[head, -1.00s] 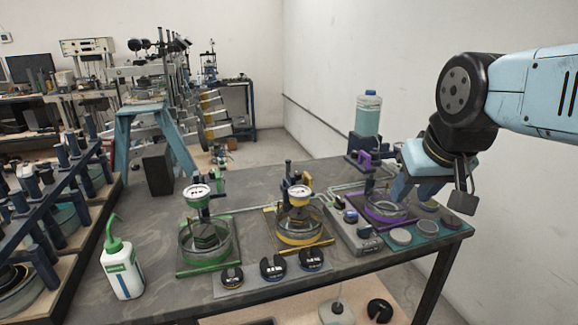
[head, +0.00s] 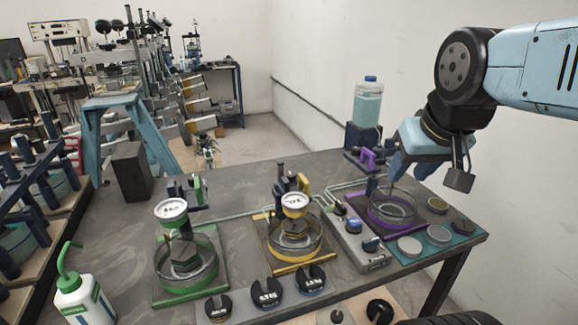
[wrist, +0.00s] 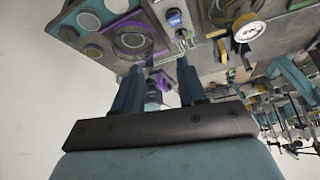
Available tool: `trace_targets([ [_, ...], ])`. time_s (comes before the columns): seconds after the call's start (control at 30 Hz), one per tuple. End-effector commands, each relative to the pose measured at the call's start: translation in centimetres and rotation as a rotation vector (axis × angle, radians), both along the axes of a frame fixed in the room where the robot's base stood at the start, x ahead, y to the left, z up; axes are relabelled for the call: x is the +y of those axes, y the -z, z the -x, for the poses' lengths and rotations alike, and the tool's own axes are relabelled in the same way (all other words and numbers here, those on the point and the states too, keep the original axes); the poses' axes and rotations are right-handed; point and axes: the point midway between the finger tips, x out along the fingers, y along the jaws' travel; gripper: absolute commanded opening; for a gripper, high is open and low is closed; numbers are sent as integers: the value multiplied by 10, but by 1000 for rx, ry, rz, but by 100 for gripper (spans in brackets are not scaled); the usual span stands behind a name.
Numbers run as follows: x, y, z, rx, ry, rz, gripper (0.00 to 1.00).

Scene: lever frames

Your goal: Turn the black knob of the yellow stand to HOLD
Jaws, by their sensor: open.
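The yellow stand (head: 274,257) is on the bench, with a round glass dish and a white dial gauge (head: 294,199) on its yellow-and-black post. It also shows in the wrist view, with the gauge (wrist: 249,31) at upper right. Small dark parts sit on the post, but I cannot tell which is the black knob or read a HOLD mark. My gripper (head: 407,172) is raised above the purple stand, right of and apart from the yellow stand. In the wrist view its two dark blue fingers (wrist: 160,72) are apart, with nothing held between them.
Left of the yellow stand is a green stand (head: 163,299). Right are a grey knob box (head: 378,262) and a purple stand (head: 372,212). A blue-capped bottle (head: 367,104) stands behind. Slotted weights (head: 266,293) lie in front. A wash bottle (head: 82,300) is at left.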

Motion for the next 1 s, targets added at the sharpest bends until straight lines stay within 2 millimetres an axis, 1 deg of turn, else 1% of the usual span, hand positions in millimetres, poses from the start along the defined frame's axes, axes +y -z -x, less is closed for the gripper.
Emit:
trace_targets([
  [0.27, 0, -1, -1, 2, -5, 1, 41],
  [0.37, 3, -5, -8, 15, -34, 13, 41],
  [0.43, 6, -8, -17, 34, -74, 28, 41],
  [0.53, 12, -16, -37, 71, -161, 60, 41],
  [0.67, 27, -24, -69, 128, -298, 106, 41],
  [0.83, 51, -30, -111, 199, -483, 162, 41],
  [1.0, 80, -28, -153, 265, -673, 210, 41],
])
